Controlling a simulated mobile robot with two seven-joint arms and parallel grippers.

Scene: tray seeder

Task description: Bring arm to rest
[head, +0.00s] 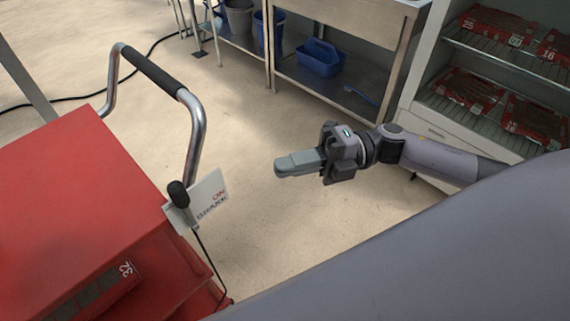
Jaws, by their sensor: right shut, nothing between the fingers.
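My right gripper (283,168) is shut and empty. It points left over the bare floor in the middle of the head view, its arm reaching in from the right. It touches nothing; a gap separates it from the red machine on the left. My left gripper is not in view.
A red machine (75,200) with a bent metal handle (197,130) and a white sign (205,200) stands at left. A metal bench (350,22) with a blue tote (319,60) on its lower shelf is behind. A rack (428,132) holding red trays (468,88) stands at right.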

